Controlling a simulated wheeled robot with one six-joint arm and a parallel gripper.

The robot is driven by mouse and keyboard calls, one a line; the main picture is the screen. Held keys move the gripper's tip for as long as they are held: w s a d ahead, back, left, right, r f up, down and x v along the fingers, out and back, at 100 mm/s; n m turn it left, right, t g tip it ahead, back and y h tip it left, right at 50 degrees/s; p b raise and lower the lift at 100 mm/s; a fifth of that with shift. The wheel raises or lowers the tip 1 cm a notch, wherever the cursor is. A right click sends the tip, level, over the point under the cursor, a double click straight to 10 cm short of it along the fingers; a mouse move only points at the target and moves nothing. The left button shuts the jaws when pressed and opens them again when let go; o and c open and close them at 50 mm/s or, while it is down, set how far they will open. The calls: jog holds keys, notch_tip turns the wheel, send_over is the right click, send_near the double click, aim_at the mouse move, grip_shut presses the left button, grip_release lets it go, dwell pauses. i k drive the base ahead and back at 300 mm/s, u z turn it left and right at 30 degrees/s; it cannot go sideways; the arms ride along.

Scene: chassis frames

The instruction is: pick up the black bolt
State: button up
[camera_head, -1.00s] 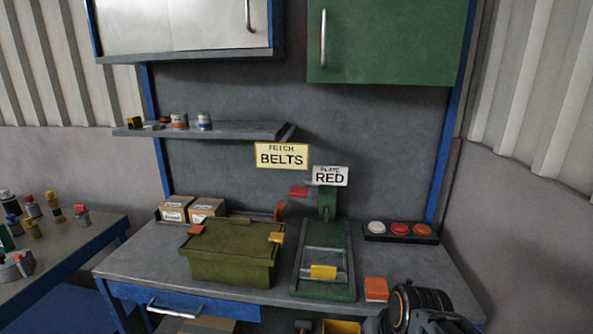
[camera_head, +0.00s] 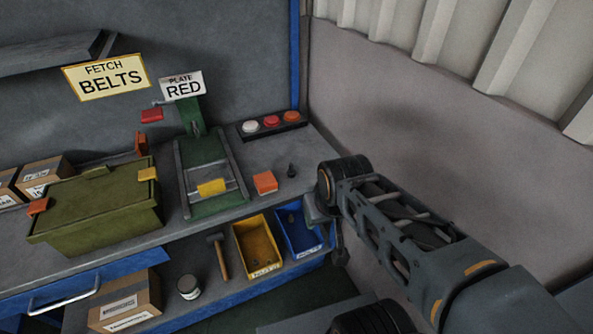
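A small black bolt (camera_head: 291,171) stands upright on the grey workbench, right of an orange block (camera_head: 265,182). It is small in the picture, and nothing touches it. My arm reaches in from the lower right, its near joint just right of the bolt. The end of my arm, with my gripper (camera_head: 340,256), hangs by the bench's right front edge, apart from the bolt. It is small, dark and partly hidden, so its fingers cannot be made out.
A green press-like fixture (camera_head: 190,205) with a yellow block and an olive box (camera_head: 95,225) stand left. A button strip (camera_head: 271,125) lies behind the bolt. Yellow (camera_head: 258,246) and blue (camera_head: 298,232) bins and a hammer (camera_head: 220,258) sit on the lower shelf.

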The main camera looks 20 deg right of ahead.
aim_at(291, 172)
jog(key=k, duration=1.3)
jog(key=u, duration=0.65)
jog(key=i, duration=0.5)
jog(key=u, duration=0.75)
jog(key=i, duration=0.85)
jog(key=z, duration=0.55)
jog(key=i, duration=0.45)
jog(key=z, duration=0.4)
